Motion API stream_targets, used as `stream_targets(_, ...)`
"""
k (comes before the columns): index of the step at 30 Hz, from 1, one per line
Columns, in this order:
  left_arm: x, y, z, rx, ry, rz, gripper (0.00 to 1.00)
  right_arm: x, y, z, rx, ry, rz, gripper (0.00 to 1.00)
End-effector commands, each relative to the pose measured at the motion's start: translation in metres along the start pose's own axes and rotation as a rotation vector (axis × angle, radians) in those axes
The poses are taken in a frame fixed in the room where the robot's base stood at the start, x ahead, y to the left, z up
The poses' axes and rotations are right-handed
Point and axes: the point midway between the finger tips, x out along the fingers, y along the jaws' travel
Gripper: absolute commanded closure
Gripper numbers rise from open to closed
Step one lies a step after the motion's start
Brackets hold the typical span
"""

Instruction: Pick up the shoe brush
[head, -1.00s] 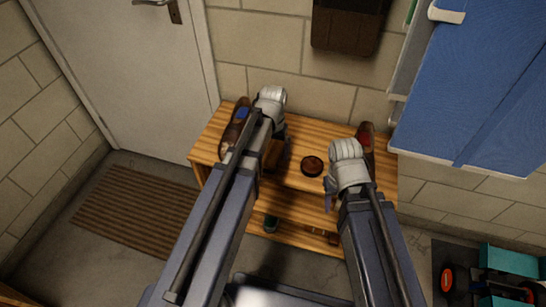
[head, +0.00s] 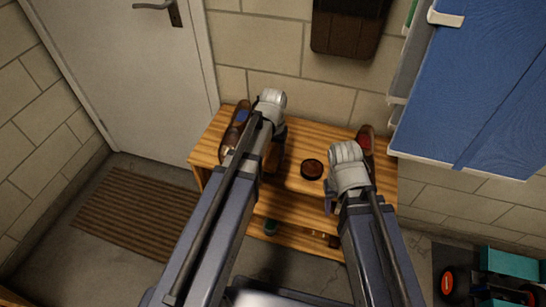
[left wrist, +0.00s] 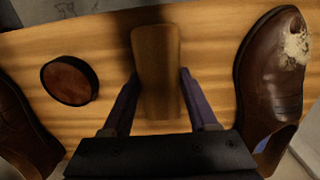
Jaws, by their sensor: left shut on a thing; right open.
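The shoe brush (left wrist: 156,55), a plain brown wooden block, is between the two fingers of my left gripper (left wrist: 160,85) in the left wrist view. My left gripper is shut on it, at the wooden shelf top. In the head view the brush (head: 273,157) shows only partly beside my left arm, and the left gripper (head: 277,125) is largely hidden by its own wrist. My right gripper (head: 330,200) is open near the front right of the shelf, partly hidden by its wrist.
A round dark tin (head: 312,169) sits on the wooden shelf (head: 300,140). Brown shoes stand at the left (head: 235,130) and right (head: 365,140) ends; the left one has a pale scuffed toe (left wrist: 290,45). A blue cabinet (head: 480,80) hangs at right.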

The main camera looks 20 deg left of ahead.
Motion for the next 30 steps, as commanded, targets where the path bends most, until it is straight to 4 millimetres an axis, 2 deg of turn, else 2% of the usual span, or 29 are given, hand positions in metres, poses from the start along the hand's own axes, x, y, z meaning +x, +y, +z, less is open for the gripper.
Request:
stream_targets(5,-0.003,0.0,0.0,0.0,0.0,0.0,0.99,-0.003,0.0,0.0,0.0,0.0,0.0,0.5)
stream_targets(11,-0.019,0.0,0.0,0.0,0.0,0.0,0.99,-0.018,0.002,0.001,0.0,0.0,0.0,0.5)
stream_targets(24,-0.085,0.0,0.0,0.0,0.0,0.0,0.99,-0.084,0.008,0.005,0.0,0.0,0.0,0.5)
stream_targets(30,-0.101,0.0,0.0,0.0,0.0,0.0,0.99,-0.1,0.01,0.006,0.0,0.0,0.0,0.5)
